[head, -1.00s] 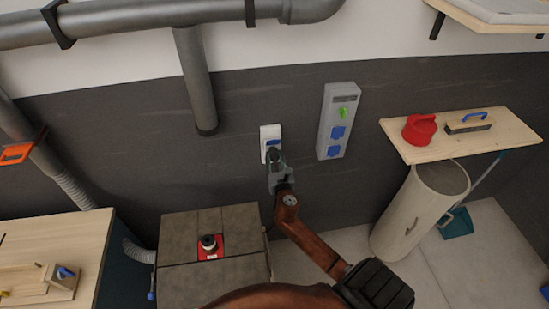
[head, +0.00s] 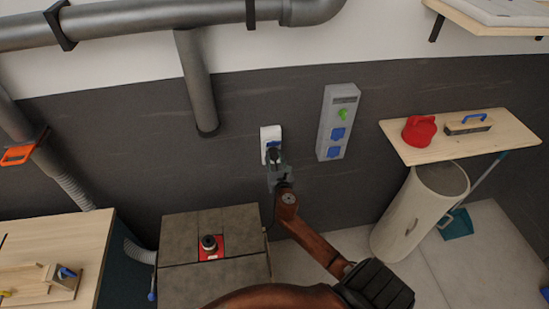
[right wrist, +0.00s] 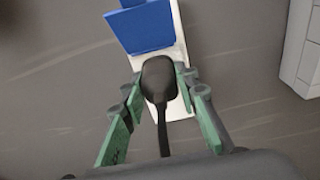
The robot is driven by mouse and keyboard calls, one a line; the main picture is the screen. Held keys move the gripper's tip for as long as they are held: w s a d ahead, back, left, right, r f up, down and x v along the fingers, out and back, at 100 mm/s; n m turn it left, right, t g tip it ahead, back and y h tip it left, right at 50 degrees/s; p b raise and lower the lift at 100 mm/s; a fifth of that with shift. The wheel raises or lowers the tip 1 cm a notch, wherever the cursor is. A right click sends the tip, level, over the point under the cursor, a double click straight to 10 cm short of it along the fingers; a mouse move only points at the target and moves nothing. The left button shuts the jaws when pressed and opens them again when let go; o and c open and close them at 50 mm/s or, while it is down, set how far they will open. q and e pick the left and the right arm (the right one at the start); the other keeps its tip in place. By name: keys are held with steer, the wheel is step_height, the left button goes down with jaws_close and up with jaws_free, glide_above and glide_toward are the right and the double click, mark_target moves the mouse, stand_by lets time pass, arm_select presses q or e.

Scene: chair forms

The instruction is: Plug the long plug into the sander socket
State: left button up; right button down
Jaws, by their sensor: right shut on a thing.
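The white wall socket (head: 264,137) with a blue lid is on the grey wall; I take it to be the sander socket. In the right wrist view the blue lid (right wrist: 146,27) stands raised above the white socket body (right wrist: 179,107). My right gripper (head: 274,161) is at the socket, its green fingers shut on the black plug (right wrist: 158,78). A black cable runs from the plug back toward the wrist. The plug covers the socket opening, so I cannot tell whether it is seated. My left gripper is not in view.
A grey panel (head: 335,122) with two blue-lidded sockets and a green part hangs right of the socket. A grey machine (head: 190,269) with a red switch stands below left. A wooden shelf (head: 520,130) and a beige cylinder (head: 400,222) are at right.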

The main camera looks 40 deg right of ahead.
steer(key=shift+w+d, duration=0.1)
stand_by(0.6)
steer(key=c, duration=1.4)
jaws_free()
steer(key=shift+c, duration=0.2)
